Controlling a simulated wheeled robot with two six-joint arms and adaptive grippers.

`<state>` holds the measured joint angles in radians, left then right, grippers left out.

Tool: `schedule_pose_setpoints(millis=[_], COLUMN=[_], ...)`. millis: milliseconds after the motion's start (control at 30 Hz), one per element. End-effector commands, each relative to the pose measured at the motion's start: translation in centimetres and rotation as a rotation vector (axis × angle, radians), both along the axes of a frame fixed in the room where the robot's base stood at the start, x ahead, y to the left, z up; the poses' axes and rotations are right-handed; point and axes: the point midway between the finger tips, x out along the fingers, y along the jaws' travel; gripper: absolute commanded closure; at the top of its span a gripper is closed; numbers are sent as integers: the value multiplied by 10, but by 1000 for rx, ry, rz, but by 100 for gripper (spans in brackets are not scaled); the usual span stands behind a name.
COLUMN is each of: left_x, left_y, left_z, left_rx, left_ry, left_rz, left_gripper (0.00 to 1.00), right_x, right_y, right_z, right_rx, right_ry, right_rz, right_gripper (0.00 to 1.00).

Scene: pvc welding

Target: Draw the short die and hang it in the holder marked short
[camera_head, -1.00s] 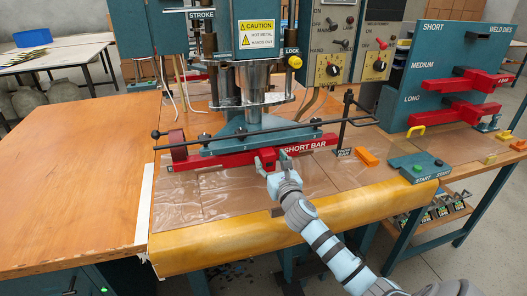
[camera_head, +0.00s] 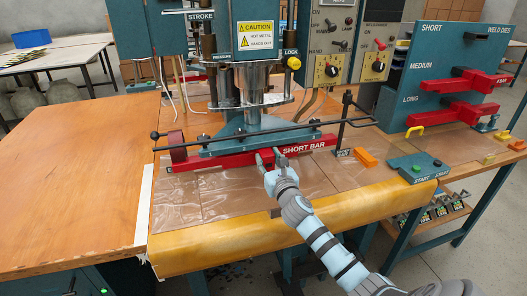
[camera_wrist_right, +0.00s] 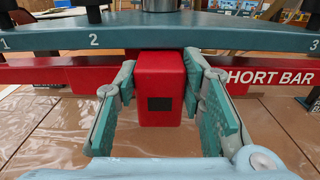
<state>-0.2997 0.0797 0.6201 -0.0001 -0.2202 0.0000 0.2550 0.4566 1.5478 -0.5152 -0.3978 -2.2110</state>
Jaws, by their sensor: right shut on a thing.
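The short die is a red bar marked SHORT BAR (camera_head: 303,148), lying across the press under the teal plate. In the right wrist view its red block handle (camera_wrist_right: 160,90) points toward the camera. My right gripper (camera_head: 268,160) is at the bar's front, its teal fingers (camera_wrist_right: 160,95) shut on the two sides of the handle. The holder marked SHORT (camera_head: 477,36) is the top row of the teal weld dies board at the right; a dark peg shows there with no red die on it. My left gripper is not in view.
Red dies hang in the MEDIUM (camera_head: 480,80) and LONG (camera_head: 455,113) rows. A thin rod (camera_head: 230,133) runs in front of the press. A dark post (camera_head: 346,118), an orange block (camera_head: 367,158) and the START box (camera_head: 420,167) stand between press and board. The left tabletop (camera_head: 80,180) is clear.

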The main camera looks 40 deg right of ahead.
Motion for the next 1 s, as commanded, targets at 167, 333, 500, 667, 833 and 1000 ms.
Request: schedule_pose_setpoints(millis=[167, 333, 500, 667, 833, 1000], left_x=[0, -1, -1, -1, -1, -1], left_y=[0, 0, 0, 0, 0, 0], left_z=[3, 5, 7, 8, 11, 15], left_rx=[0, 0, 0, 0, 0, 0], left_ry=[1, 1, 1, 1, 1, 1], left_rz=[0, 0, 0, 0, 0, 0], left_gripper=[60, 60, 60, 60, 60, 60], right_x=[-3, -6, -10, -12, -21, -32], right_y=[1, 3, 4, 4, 8, 12], right_z=[2, 2, 1, 1, 1, 2], right_rx=[-1, -2, -1, -2, -1, -1], right_ry=[-2, -2, -2, -2, -1, -1], right_rz=[1, 1, 1, 1, 1, 2], right_gripper=[100, 100, 100, 100, 100, 100])
